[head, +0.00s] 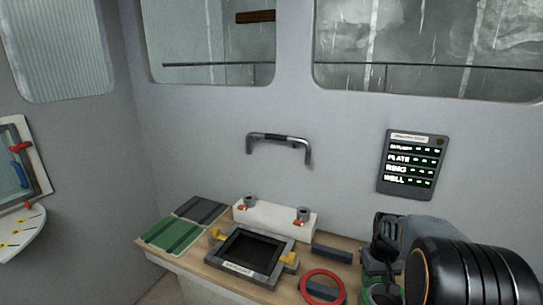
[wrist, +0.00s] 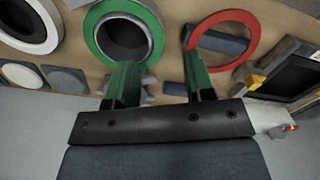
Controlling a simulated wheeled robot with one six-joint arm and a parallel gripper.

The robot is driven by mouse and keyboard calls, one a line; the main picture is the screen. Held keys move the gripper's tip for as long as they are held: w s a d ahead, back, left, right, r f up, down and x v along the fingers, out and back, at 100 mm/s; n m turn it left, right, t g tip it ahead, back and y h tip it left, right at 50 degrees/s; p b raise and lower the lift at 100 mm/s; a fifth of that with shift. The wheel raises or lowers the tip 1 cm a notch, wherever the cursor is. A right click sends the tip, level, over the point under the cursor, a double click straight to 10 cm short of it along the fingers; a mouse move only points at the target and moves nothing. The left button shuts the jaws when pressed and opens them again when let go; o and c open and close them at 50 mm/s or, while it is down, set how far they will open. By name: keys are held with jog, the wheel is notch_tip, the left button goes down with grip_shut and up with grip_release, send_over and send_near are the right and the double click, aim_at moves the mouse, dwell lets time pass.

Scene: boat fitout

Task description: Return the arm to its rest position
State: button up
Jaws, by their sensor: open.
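My gripper (wrist: 160,62) shows in the wrist view with its two green fingers spread apart and nothing held between them. It is over the worktop, close to a green ring (wrist: 94,42) around a dark round opening. A red ring (wrist: 250,42) lies to the right of the fingers. In the head view my arm reaches in from the lower right. My wrist hides part of the worktop there, and the fingertips are hard to make out.
The worktop (head: 213,262) carries a dark-framed tray (head: 252,258), a white block (head: 270,220), a green panel (head: 170,234) and a red ring (head: 306,287). A handrail (head: 280,138) and a status panel (head: 412,163) are on the wall behind. A white ring (wrist: 50,22) lies left in the wrist view.

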jog(key=s+a+r+t, duration=0.2)
jog(key=s+a+r, duration=0.2)
jog(key=s+a, duration=0.3)
jog(key=s+a+r+t, duration=0.2)
jog(key=s+a+r, duration=0.3)
jog(key=s+a, duration=0.2)
jog(key=shift+s+a+n+t, duration=0.15)
jog(key=shift+a+n+t, duration=0.15)
jog(key=shift+a, duration=0.1)
